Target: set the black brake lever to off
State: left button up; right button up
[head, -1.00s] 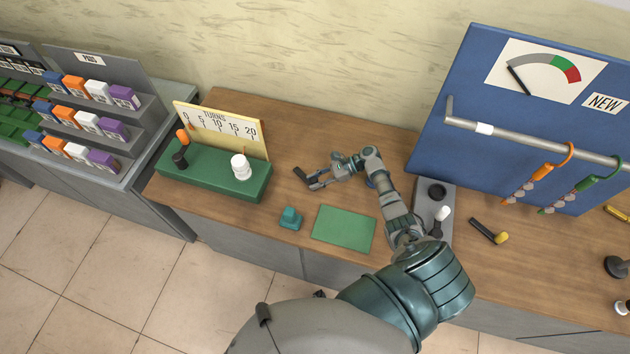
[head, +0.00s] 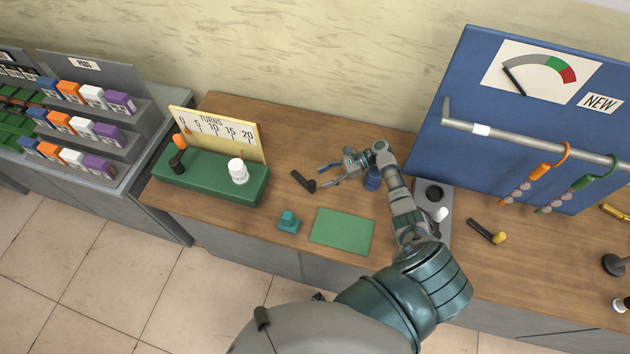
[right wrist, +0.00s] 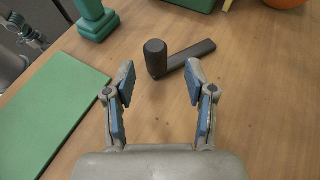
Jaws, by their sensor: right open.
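A black lever-like part (head: 177,160) stands at the left end of the green base (head: 215,180), with an orange part (head: 180,141) behind it; I cannot tell which setting it is in. A loose black crank-shaped piece (head: 303,181) lies on the table. In the right wrist view its upright knob (right wrist: 156,58) and flat bar (right wrist: 190,59) lie just beyond my fingertips. My right gripper (head: 327,174) is open and empty; its blue-padded fingers (right wrist: 160,80) are apart. Grey jointed parts at that view's upper left (right wrist: 25,30) look like my left gripper; its opening is unclear.
The green base carries a white knob (head: 238,171) and a TURNS scale (head: 215,132). Right of my arm are a grey fixture (head: 447,205) and a yellow-knobbed black handle (head: 486,231).

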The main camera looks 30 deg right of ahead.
jog(key=v, duration=0.6)
jog(key=shift+d, duration=0.3)
jog(key=shift+a, duration=0.1)
